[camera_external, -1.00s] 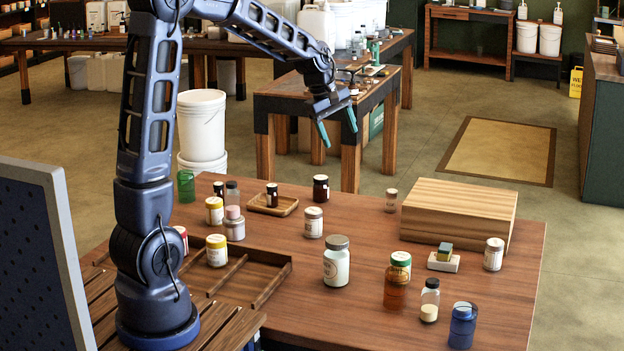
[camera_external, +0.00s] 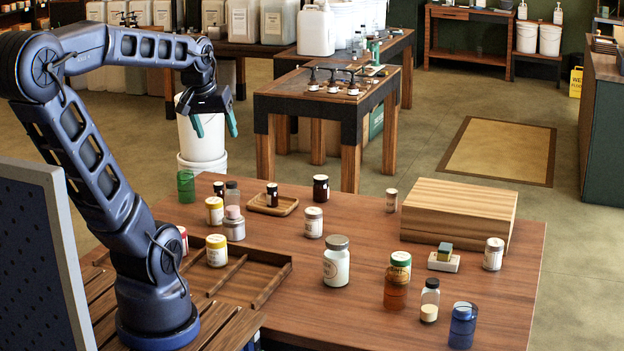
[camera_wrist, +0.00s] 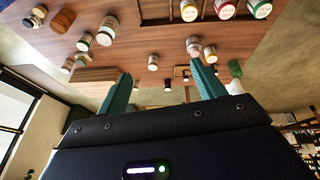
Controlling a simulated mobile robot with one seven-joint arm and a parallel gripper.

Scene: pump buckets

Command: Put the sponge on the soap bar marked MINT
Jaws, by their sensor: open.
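A small sponge (camera_external: 445,249), teal on top and yellowish below, rests on a pale soap bar (camera_external: 443,264) at the right of the table, in front of the wooden box. Any marking on the bar is too small to read. My gripper (camera_external: 215,122) is open and empty, raised over the far left of the table, well away from the sponge. In the wrist view its two teal fingers stand apart with nothing between them (camera_wrist: 163,85).
A wooden box (camera_external: 459,212) stands behind the sponge. A white-capped jar (camera_external: 493,254) is right of it, and a green-capped amber jar (camera_external: 397,285) is to its left. A divided wooden tray (camera_external: 270,284) and several jars fill the left. Table around the soap bar is partly clear.

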